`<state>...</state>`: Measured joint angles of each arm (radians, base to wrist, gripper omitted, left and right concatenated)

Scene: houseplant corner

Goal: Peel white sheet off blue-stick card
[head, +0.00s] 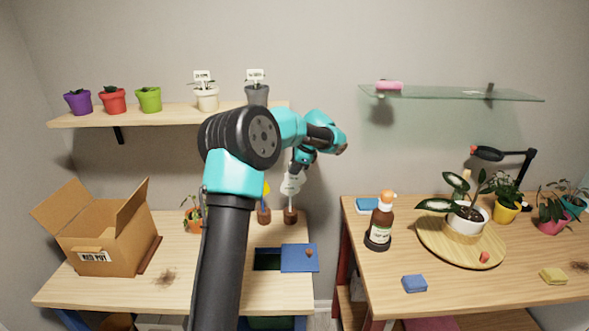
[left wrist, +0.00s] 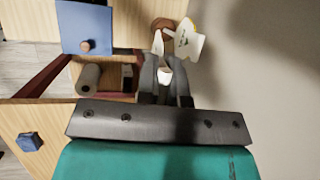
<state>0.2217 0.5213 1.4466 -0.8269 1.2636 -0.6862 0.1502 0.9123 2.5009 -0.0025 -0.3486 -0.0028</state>
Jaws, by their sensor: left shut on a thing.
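My left gripper (head: 301,160) reaches down over the left bench. It is shut on a small white piece at the top of a white card (head: 291,182); where sheet and card part cannot be told. The card stands over a brown wooden base (head: 290,216). In the left wrist view the gripper's fingers (left wrist: 165,62) close around a white bit, beside a white card with green print and a yellow edge (left wrist: 190,42). A yellow and blue marker (head: 265,190) stands in another brown base (head: 264,215), just left. The stick colour under the held card is unclear. My right gripper is not in view.
A blue lid with a brown knob (head: 300,258) lies beside a dark opening in the left bench. A cardboard box (head: 103,232) stands at the left. A shelf of pots (head: 160,115) is above. A brown spray bottle (head: 380,225) and plants stand on the right bench.

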